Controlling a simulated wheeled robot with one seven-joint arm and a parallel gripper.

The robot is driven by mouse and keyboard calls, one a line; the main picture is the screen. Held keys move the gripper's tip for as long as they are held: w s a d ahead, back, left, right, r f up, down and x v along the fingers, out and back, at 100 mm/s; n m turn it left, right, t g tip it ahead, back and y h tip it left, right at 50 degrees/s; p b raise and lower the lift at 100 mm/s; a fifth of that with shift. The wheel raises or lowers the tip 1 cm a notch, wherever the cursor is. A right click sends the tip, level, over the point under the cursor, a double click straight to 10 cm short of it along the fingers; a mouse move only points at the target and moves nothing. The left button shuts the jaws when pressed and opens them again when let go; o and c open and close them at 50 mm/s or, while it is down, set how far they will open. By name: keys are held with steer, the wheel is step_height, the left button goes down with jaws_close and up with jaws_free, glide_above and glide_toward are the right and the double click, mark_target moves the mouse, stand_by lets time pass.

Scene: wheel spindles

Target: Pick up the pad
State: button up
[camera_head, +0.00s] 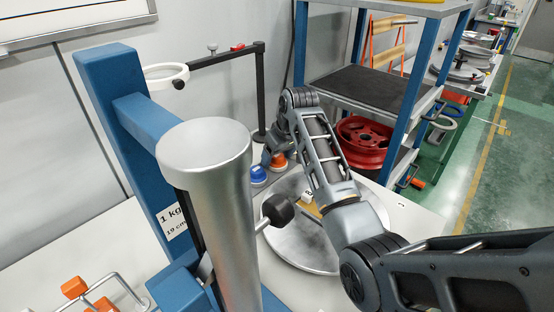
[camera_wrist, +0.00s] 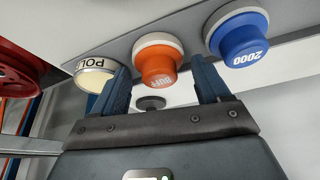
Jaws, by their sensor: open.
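Three round pads show in the wrist view. The orange pad (camera_wrist: 158,66), marked BUFF, is in the middle, the blue pad (camera_wrist: 240,36), marked 2000, is at the right, and a cream one (camera_wrist: 94,78), marked with letters starting POLI, is at the left. My gripper (camera_wrist: 160,78) is open and empty, its blue fingers on either side of the orange pad's place in the picture. Whether they reach around it is unclear. In the head view the blue pad (camera_head: 258,174) and orange pad (camera_head: 279,161) sit by the wall, below my gripper, which is partly hidden.
A round metal disc (camera_head: 300,245) lies on the white table near my arm. A blue stand with a thick metal cylinder (camera_head: 222,200) rises at the front left. A blue-framed shelf (camera_head: 365,85) with a red wheel rim (camera_head: 362,140) stands behind my arm.

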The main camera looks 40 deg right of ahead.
mark_target(281, 155)
steer(key=shift+w+f, duration=0.25)
steer(key=shift+f, duration=0.35)
steer(key=shift+c, duration=0.2)
steer(key=shift+d, duration=0.1)
steer(key=c, duration=0.8)
steer(key=shift+o, duration=0.2)
steer(key=shift+r, duration=0.45)
steer(key=r, duration=0.1)
steer(key=r+b, duration=0.1)
steer(key=s+r, duration=0.1)
steer(key=shift+d+r, duration=0.3)
steer(key=shift+r, duration=0.05)
steer(key=s+d+r+b, duration=0.1)
steer(key=s+d+r, duration=0.4)
steer(key=s, duration=0.4)
steer(key=shift+s+r, duration=0.15)
steer(key=shift+r, duration=0.55)
